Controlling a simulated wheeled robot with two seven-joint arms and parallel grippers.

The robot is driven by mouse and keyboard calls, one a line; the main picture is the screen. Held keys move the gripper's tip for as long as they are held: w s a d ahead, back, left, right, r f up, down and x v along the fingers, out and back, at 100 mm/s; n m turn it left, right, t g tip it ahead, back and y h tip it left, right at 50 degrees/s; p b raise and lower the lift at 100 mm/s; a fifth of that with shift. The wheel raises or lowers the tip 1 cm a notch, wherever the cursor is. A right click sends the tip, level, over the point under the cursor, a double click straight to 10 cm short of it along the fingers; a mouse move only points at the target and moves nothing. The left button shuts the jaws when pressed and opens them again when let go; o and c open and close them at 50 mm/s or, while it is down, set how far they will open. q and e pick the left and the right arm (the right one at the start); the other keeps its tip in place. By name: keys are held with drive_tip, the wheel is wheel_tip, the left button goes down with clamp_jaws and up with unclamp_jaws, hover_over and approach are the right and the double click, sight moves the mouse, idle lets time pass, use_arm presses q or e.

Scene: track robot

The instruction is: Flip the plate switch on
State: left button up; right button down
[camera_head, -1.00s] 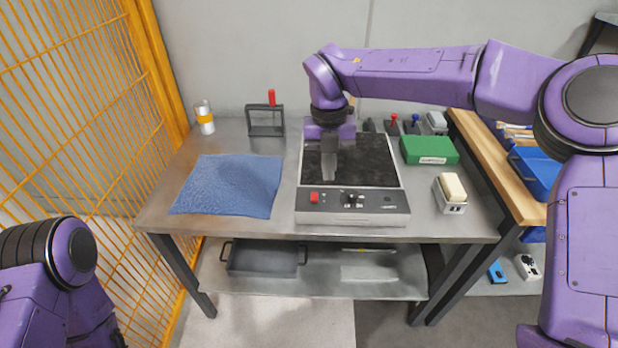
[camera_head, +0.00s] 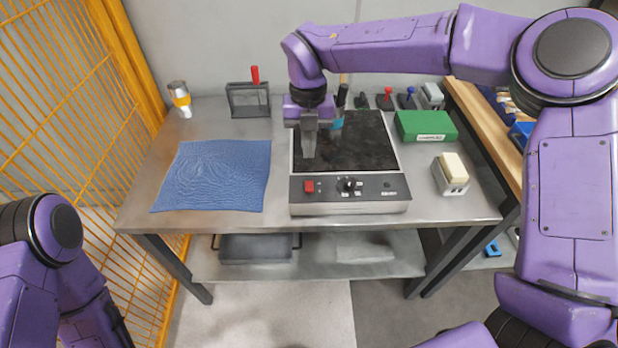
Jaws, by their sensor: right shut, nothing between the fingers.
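The hot plate unit (camera_head: 390,199) stands at the front middle of the metal table, with a black, worn top surface. Its front panel carries a red switch (camera_head: 309,186) at the left and a black knob (camera_head: 348,185) near the middle. I cannot tell the switch's position. My right gripper (camera_head: 309,155) points down over the left part of the black top, behind the red switch. It is shut and empty, and apart from the switch in the picture. My left gripper is out of view; only my left arm shows at the lower left.
A blue cloth (camera_head: 212,176) lies left of the plate. A green box (camera_head: 425,126) and a grey holder with a cream block (camera_head: 451,172) are to the right. A black frame with a red handle (camera_head: 248,98) and a banded cylinder (camera_head: 180,98) stand behind. Yellow mesh fencing (camera_head: 70,90) borders the left.

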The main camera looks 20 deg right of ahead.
sight(309, 189)
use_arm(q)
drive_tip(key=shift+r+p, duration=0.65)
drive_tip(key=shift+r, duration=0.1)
use_arm(e)
drive_tip(key=f, duration=0.3)
drive_tip(key=s+f, duration=0.1)
drive_tip(key=f, duration=0.6)
drive_tip(key=shift+s+a, duration=0.15)
